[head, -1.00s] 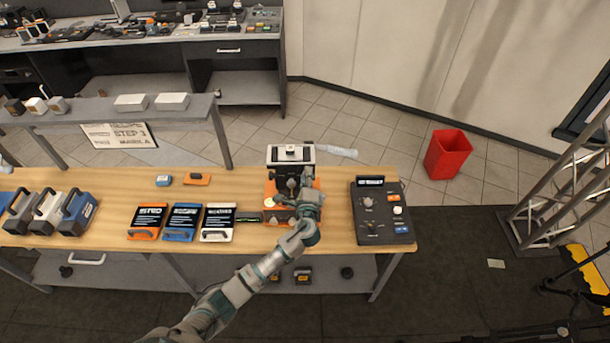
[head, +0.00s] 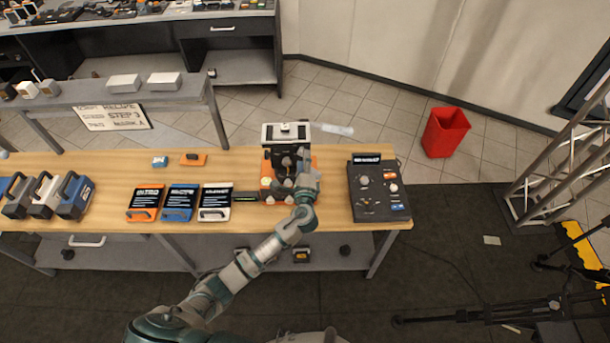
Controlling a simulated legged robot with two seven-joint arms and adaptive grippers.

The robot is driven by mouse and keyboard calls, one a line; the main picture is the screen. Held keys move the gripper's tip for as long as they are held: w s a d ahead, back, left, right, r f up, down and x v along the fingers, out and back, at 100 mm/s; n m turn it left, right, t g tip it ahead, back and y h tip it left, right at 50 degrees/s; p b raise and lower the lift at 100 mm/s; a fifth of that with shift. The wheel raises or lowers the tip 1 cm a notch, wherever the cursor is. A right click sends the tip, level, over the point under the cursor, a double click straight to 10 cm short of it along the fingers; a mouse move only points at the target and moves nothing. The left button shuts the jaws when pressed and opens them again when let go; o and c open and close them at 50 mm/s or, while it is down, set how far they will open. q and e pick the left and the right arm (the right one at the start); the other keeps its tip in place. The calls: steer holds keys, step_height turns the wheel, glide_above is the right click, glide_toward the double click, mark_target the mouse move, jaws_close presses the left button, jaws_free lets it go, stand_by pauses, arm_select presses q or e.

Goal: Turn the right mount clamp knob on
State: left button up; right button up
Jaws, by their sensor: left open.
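The mount device (head: 286,133) stands on the wooden table, with a white and black top and an orange base. Small grey knobs (head: 286,162) show on its front. My left gripper (head: 301,168) is open at the device's right front side. The hand and fingers cover part of that side, so the right clamp knob is largely hidden and I cannot tell whether the fingers touch it. My right gripper is not in view.
A black control box (head: 378,203) with knobs and buttons stands to the right on the table (head: 333,205). Orange, blue and white cases (head: 180,203) stand to the left. A clear tube-like piece (head: 337,129) shows beside the device's top. A red bin (head: 444,133) is on the floor.

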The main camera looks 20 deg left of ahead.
arm_select(q)
steer(key=v, duration=0.9)
steer(key=shift+s+d, duration=0.25)
steer(key=shift+s, duration=0.05)
steer(key=shift+a, duration=0.1)
